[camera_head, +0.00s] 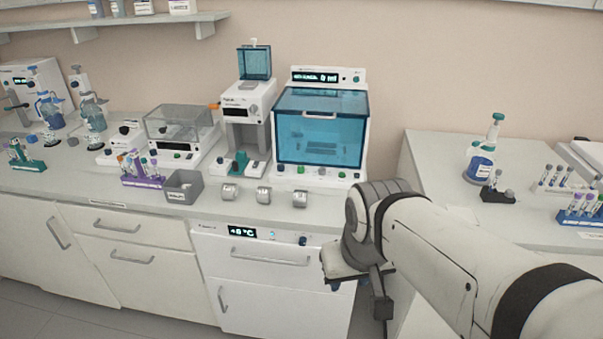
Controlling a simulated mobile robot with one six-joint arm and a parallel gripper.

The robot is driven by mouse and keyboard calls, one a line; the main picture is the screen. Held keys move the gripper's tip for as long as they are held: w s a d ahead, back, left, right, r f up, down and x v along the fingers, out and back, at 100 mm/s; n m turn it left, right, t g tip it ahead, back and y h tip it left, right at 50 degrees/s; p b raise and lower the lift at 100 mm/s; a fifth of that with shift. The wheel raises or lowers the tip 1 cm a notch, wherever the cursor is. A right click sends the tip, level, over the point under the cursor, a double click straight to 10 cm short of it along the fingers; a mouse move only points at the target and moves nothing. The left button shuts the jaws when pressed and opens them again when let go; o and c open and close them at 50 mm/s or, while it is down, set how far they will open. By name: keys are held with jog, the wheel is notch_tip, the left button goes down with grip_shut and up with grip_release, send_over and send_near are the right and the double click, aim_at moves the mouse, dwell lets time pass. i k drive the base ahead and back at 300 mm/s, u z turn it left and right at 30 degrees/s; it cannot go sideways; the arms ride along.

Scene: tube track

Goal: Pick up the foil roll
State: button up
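Three small silvery rolls lie in a row near the front edge of the counter: a left roll (229,192), a middle roll (263,195) and a right roll (300,198). They look alike, and I cannot tell which one is the foil roll. My gripper (342,284) hangs in front of the cabinet, below the counter edge and to the right of the rolls, apart from them. Its fingers are mostly hidden by the wrist, so I cannot see whether they are open.
A white machine with a blue window (322,130) stands behind the rolls. A grey bin (184,187) and a purple tube rack (142,180) stand to their left. A second counter (440,170) is on the right. The cabinet (262,285) with a display is below.

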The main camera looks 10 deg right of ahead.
aim_at(300, 197)
jog(key=u, duration=0.05)
jog(key=i, duration=1)
jog(key=z, duration=0.05)
